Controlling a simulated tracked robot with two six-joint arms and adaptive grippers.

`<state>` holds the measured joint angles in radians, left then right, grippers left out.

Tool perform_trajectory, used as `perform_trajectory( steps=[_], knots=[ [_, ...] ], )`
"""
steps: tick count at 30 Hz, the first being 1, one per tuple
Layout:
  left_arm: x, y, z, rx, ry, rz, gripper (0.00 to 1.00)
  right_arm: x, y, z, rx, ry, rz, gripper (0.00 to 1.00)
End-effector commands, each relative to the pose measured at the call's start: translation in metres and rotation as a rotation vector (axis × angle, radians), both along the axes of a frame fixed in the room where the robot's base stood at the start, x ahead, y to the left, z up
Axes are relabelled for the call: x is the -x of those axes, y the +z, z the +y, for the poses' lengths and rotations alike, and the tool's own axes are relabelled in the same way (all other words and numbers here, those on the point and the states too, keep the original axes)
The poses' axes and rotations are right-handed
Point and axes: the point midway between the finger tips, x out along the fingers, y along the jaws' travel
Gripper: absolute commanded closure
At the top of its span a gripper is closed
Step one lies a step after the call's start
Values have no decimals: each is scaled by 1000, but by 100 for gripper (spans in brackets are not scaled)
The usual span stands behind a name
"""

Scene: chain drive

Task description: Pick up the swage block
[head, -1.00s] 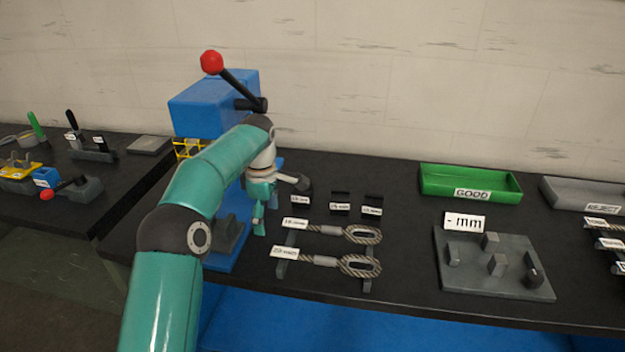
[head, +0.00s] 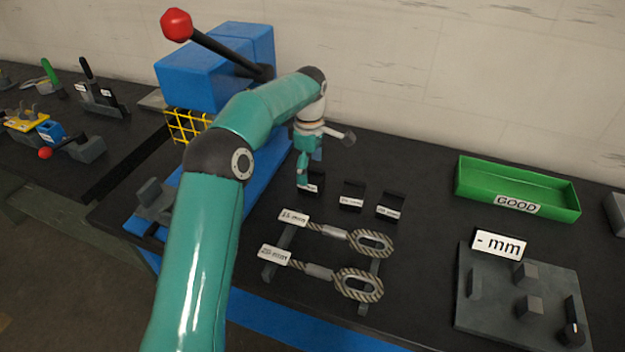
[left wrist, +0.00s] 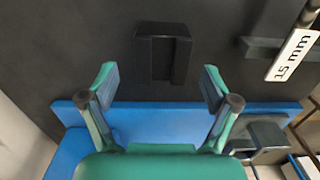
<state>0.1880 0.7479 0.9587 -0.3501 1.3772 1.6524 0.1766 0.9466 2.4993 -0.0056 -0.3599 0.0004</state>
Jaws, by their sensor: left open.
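Three small black labelled blocks stand in a row on the dark bench: a left one (head: 317,183), a middle one (head: 352,195) and a right one (head: 390,206). Their labels are too small to read, so I cannot tell which is the swage block. My left gripper (head: 303,182) is over the left block and partly hides it. In the left wrist view a black block with a notch (left wrist: 162,55) lies ahead of the gap between my open, empty left fingers (left wrist: 159,80). My right gripper is not in view.
Two looped rope pieces, one tagged 15 mm (head: 370,242) and one below it (head: 357,284), lie on a rack in front. A blue press (head: 205,80) with a red-knobbed lever stands behind my arm. A green GOOD tray (head: 518,190) and grey plate (head: 490,310) are at right.

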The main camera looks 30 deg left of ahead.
Motion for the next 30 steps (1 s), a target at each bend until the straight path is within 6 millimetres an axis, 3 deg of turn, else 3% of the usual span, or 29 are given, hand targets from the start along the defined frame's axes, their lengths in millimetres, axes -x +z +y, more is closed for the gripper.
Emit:
perform_trajectory(
  steps=[9, 17, 30],
  knots=[
    [-1, -41, -7, 1, -6, 4, 12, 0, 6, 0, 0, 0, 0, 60],
    [-1, -45, -8, 0, -7, 2, 12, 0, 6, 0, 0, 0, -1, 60],
    [-2, -45, -8, 0, -8, 2, 82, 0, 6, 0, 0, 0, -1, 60]
  ],
)
